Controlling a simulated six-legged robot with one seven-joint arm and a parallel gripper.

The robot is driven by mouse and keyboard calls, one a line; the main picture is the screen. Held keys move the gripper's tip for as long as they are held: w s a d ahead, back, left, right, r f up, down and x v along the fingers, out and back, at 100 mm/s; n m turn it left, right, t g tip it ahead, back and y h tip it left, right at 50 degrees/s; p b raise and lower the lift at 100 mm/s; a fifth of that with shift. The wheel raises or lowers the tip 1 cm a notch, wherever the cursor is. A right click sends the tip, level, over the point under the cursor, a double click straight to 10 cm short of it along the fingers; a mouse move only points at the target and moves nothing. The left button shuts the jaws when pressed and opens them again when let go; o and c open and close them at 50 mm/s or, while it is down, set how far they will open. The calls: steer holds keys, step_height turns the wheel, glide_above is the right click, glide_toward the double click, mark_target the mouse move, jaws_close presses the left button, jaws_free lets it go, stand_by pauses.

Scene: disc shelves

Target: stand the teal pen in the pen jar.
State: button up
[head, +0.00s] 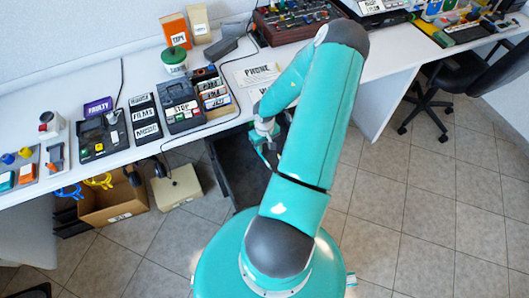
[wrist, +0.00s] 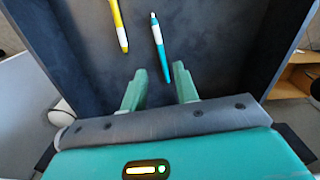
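The teal pen (wrist: 160,45), teal with a white middle, lies in a dark open drawer in the wrist view. A yellow and white pen (wrist: 119,25) lies to its left. My gripper (wrist: 160,73) is open and empty. In the head view my gripper (head: 267,140) is at the desk's front edge, over the dark drawer (head: 228,165); the pens are hidden there. I cannot make out a pen jar in either view.
The white desk (head: 225,110) holds a labelled tape machine (head: 182,105), a small case of tapes (head: 213,92), a green-lidded tub (head: 175,62) and paper signs. A cardboard box (head: 115,205) stands below. The drawer walls (wrist: 258,50) rise on both sides of my gripper.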

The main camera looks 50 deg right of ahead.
step_height(320, 180, up, 3)
steer(key=shift+r, duration=0.1)
stand_by(0.7)
